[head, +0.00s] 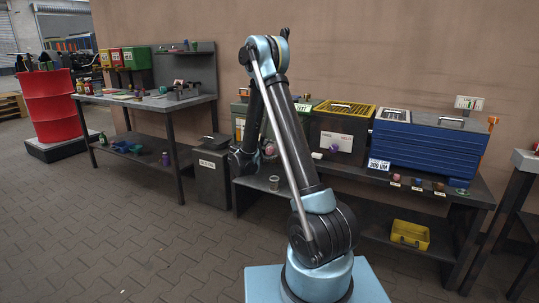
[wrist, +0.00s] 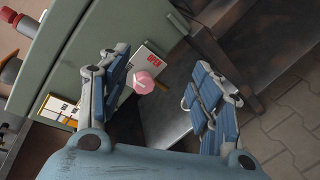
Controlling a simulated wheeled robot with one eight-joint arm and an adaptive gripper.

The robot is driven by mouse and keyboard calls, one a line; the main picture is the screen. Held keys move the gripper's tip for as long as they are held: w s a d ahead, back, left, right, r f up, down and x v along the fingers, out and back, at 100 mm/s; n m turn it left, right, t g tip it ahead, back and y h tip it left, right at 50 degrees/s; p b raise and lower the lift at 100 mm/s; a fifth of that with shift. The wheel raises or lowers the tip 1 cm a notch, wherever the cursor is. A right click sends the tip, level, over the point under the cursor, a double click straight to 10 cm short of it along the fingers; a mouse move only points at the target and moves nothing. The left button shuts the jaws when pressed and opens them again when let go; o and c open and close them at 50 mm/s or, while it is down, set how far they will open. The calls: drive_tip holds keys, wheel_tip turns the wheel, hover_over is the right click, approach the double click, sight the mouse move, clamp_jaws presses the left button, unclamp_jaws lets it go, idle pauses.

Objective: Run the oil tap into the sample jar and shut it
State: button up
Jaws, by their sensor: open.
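A green tank (wrist: 85,45) fills the upper left of the wrist view; in the head view it shows partly behind my arm (head: 240,108). A pink, faceted tap knob (wrist: 143,83) stands out from the tank's side, near a white label reading OPEN (wrist: 152,60). My gripper (wrist: 160,80) is open, with the knob between its spread fingers, nearer the left one; I cannot tell if they touch. A small grey jar (head: 273,183) stands on the bench near its front edge in the head view. I cannot make out the jar or the tap's spout in the wrist view.
On the bench (head: 345,174), a dark box with a yellow top (head: 340,130) and a blue box (head: 430,145) stand right of the tank. Small coloured items line the bench's right front. A yellow bin (head: 410,235) sits on the lower shelf. The paved floor in front is clear.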

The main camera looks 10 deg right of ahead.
sight(269, 152)
drive_tip(key=w+a+f+n+t, duration=0.3)
drive_tip(key=a+f+n, duration=0.1)
drive_tip(key=a+f, duration=0.35)
drive_tip(key=x, duration=1.7)
drive_tip(key=shift+w+d+f, duration=0.15)
drive_tip(key=shift+w, duration=0.25)
drive_tip(key=shift+c, duration=0.4)
drive_tip(key=c, duration=1)
